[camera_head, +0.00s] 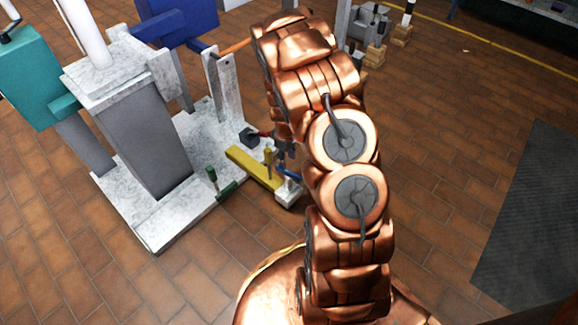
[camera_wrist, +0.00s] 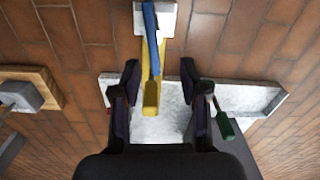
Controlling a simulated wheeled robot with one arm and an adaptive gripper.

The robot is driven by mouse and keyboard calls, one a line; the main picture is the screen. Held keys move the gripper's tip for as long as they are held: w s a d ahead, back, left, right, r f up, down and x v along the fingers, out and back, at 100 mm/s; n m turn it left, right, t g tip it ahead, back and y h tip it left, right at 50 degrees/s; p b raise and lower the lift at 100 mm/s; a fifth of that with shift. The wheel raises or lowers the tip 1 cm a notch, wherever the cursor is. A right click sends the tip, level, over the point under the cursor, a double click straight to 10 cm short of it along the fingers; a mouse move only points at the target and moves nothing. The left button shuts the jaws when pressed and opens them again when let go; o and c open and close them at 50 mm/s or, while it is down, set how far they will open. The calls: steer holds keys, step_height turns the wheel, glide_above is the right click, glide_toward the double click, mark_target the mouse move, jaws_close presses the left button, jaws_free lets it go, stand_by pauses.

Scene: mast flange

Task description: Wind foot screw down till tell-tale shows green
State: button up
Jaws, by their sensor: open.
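A yellow outrigger beam (camera_head: 250,167) runs out from the pale base to a white foot block (camera_head: 289,192). In the wrist view the beam (camera_wrist: 151,92) lies between and beyond my fingers. A blue bar (camera_wrist: 151,25), perhaps the foot screw's handle, crosses over the white block (camera_wrist: 167,15) at the top; it also shows in the head view (camera_head: 288,171). My arm partly hides the gripper and foot in the head view. I cannot make out the tell-tale or its colour.
The pale base (camera_head: 150,215) carries a grey column (camera_head: 145,150). A green-handled part (camera_head: 212,178) stands on its near edge and shows right of my fingers in the wrist view (camera_wrist: 224,125). A wooden block (camera_wrist: 35,85) lies left.

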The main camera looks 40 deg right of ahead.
mark_target(288, 170)
steer(key=f, duration=0.1)
steer(key=d+f, duration=0.1)
steer(key=f, duration=0.1)
steer(key=shift+w, duration=0.15)
steer(key=shift+f+b, duration=1.8)
steer(key=shift+f, duration=1.55)
steer(key=shift+r, duration=0.2)
steer(key=shift+c, duration=0.8)
jaws_close()
